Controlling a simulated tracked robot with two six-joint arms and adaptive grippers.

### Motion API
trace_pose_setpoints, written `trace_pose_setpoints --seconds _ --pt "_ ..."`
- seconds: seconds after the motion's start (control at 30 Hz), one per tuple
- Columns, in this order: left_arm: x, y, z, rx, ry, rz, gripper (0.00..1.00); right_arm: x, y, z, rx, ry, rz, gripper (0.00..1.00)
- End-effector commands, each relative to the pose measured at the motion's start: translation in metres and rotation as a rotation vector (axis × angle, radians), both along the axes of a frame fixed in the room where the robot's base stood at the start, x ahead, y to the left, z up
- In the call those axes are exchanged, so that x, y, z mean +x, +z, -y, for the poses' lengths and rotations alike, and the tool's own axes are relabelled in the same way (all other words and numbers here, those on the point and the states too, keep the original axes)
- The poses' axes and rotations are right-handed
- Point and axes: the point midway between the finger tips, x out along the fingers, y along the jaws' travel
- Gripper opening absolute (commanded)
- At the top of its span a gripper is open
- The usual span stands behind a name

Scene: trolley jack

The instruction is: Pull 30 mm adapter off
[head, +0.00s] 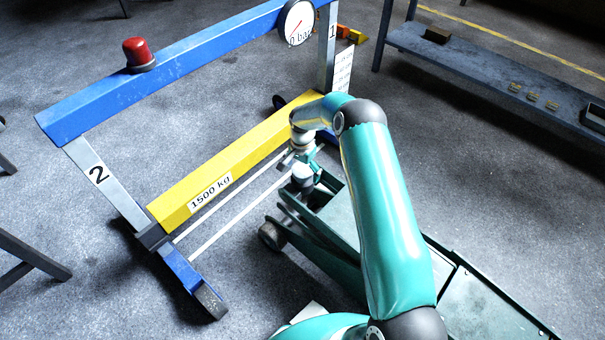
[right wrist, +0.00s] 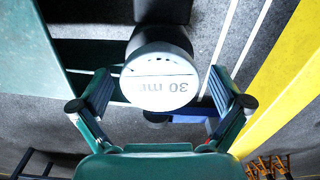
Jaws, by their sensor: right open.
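The 30 mm adapter (right wrist: 160,88) is a round, pale disc with "30 mm" printed on its top; the lettering appears upside down in the right wrist view. In the head view the adapter (head: 302,176) is a small grey-white cylinder on the green trolley jack (head: 335,222). My right gripper (head: 303,160) is just above it and points down. In the right wrist view the open fingers of my right gripper (right wrist: 161,92) stand on either side of the adapter, with visible gaps, so it is not gripped. The adapter's lower part is mostly hidden. My left gripper is not in view.
A yellow beam (head: 235,160) marked "1500 kg" runs close behind the jack. A blue frame (head: 185,65) carries a red knob (head: 137,51) and a gauge (head: 298,22). A grey bench (head: 490,75) stands at the upper right. Open floor lies at the lower left.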

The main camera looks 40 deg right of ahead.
Motion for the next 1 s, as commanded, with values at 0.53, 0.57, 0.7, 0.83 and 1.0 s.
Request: trace_pose_setpoints --seconds 0.53,0.57,0.7,0.83,1.0 --pt "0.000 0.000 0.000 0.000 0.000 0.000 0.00 0.001 0.002 0.001 -0.002 -0.001 0.004 0.31" --pt "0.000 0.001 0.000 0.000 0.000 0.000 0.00 0.001 0.003 0.001 -0.002 -0.001 0.004 0.31" --pt "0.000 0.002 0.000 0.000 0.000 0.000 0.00 0.001 0.005 0.001 -0.002 -0.001 0.004 0.31" --pt "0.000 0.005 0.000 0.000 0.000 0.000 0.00 0.001 0.010 0.001 -0.002 -0.001 0.004 0.31" --pt "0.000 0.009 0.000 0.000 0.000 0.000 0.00 0.001 0.018 0.001 -0.002 -0.001 0.004 0.31"
